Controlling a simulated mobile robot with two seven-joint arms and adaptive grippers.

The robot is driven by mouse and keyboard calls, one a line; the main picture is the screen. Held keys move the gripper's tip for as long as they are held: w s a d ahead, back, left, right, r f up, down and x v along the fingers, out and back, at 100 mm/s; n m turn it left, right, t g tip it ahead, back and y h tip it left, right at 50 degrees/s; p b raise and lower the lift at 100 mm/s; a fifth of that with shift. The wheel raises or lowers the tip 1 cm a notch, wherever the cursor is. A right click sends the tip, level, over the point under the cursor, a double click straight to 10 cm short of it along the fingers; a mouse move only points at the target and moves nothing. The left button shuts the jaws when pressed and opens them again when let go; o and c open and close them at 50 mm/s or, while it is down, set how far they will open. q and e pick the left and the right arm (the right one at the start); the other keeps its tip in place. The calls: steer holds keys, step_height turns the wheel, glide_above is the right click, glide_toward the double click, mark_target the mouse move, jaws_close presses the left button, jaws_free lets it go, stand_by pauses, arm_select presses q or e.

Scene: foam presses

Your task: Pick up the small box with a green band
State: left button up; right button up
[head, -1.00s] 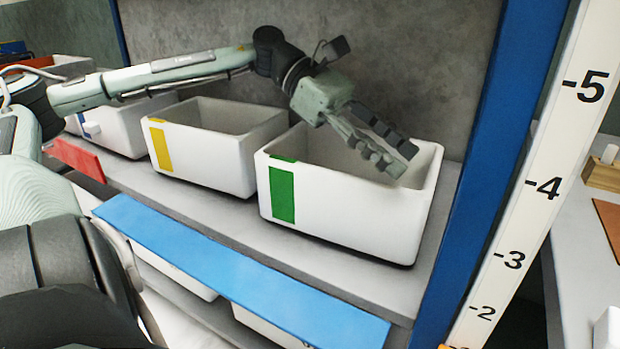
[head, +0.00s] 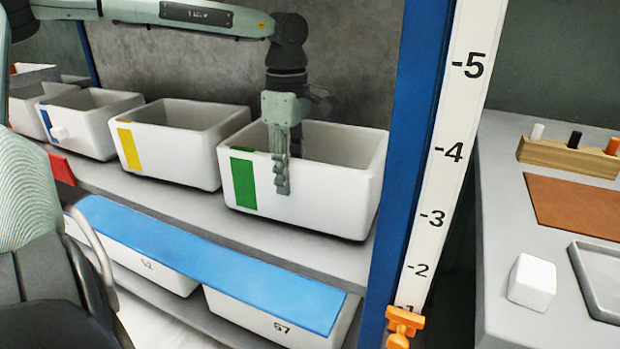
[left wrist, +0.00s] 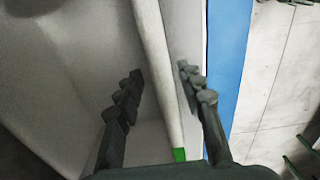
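The white open-topped box with a green band (head: 325,192) stands upright on the grey shelf in the head view, at the right end of a row of similar boxes. My left gripper (head: 285,172) points down at its front rim, just right of the green band. One finger is outside the front wall; the other is hidden inside. In the left wrist view, the box wall (left wrist: 152,40) runs between the two spread fingers of the gripper (left wrist: 160,74), with a visible gap on the left side. A bit of the green band shows at the bottom. My right gripper is out of view.
A yellow-banded box (head: 175,150) stands left of it, and a blue-banded box (head: 85,125) beyond. A blue post (head: 405,150) and a numbered white scale (head: 440,170) rise close to the right. A blue strip (head: 200,260) runs along a lower shelf.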

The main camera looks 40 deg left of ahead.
mark_target(290, 215)
arm_select(q)
steer(key=f, duration=0.4)
steer(key=shift+s, duration=0.35)
steer(key=shift+f, duration=0.35)
steer(key=shift+d, duration=0.1)
jaws_close()
